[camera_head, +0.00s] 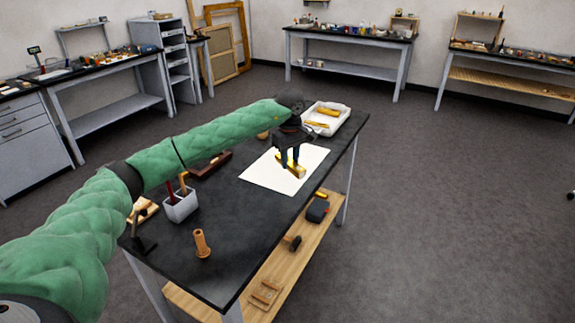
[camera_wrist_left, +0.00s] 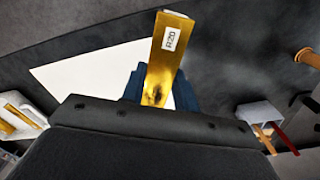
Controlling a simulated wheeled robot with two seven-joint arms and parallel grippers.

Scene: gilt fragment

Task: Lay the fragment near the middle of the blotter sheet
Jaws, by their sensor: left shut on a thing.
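The fragment is a gilt bar with a small white label reading R20. It shows in the head view (camera_head: 298,171) and in the left wrist view (camera_wrist_left: 170,48). My left gripper (camera_head: 289,163) is shut on it, with blue fingers on either side of the bar in the wrist view. The white blotter sheet (camera_head: 262,175) lies flat on the dark bench top, and the fragment appears over its middle to right part. The sheet also shows in the wrist view (camera_wrist_left: 85,72). I cannot tell whether the fragment touches the sheet. My right gripper is not in view.
A white tray (camera_head: 344,115) with gilt pieces stands at the bench's far end. A grey pot (camera_head: 181,207) with tools, a wooden cylinder (camera_head: 201,243) and a dark red box (camera_head: 211,166) stand on the near and left parts. A wooden shelf (camera_head: 265,270) lies below.

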